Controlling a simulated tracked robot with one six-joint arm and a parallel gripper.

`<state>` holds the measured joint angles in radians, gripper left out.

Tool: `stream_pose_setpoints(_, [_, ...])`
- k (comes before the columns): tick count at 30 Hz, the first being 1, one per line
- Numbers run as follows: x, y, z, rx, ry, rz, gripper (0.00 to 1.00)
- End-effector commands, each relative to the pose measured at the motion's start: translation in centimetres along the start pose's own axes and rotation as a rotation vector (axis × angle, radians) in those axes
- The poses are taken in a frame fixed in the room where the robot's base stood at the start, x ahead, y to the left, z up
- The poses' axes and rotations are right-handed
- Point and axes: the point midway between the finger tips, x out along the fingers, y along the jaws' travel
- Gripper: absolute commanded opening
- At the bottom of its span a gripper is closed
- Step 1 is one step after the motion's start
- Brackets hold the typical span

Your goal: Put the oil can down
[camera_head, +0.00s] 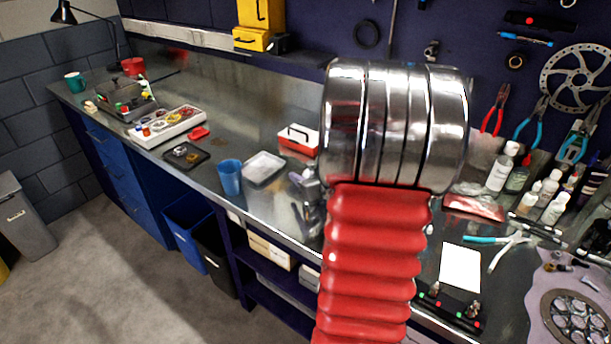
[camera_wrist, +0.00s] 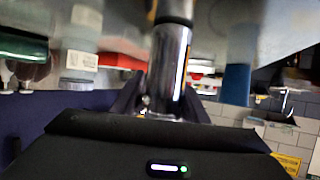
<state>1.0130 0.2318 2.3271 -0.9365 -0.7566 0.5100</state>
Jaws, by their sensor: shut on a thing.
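In the wrist view my gripper (camera_wrist: 160,106) is shut on a shiny metal cylinder, which I take to be the oil can (camera_wrist: 169,72). The picture there is upside down, with the bench top (camera_wrist: 285,22) along its upper edge. The can's far end points towards the bench, and I cannot tell whether it touches. In the head view my chrome and red arm hides most of the gripper and can. Some grey and dark parts show just left of the arm, above the bench edge, too small to tell apart.
A blue cup (camera_head: 230,177), a white tray (camera_head: 263,168) and a red and white box (camera_head: 298,139) stand left of my arm. Bottles (camera_head: 500,168), teal-handled pliers (camera_head: 508,246) and a white sheet (camera_head: 460,268) are to the right. Bare bench lies behind the tray.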

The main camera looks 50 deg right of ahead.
Motion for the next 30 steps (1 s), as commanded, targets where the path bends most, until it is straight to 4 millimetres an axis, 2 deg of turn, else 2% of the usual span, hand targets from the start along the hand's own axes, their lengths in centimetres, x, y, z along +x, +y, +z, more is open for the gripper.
stream_pose_setpoints(11, [0.08, 0.04, 0.21, 0.0, 0.002, 0.001, 0.01])
stream_pose_setpoints(12, [0.09, 0.03, 0.34, 0.0, 0.0, 0.002, 0.41])
stream_pose_setpoints(20, [0.07, 0.05, 0.3, 0.0, 0.0, 0.002, 0.59])
stream_pose_setpoints(30, [-0.03, 0.05, 0.05, 0.0, 0.001, 0.002, 0.59])
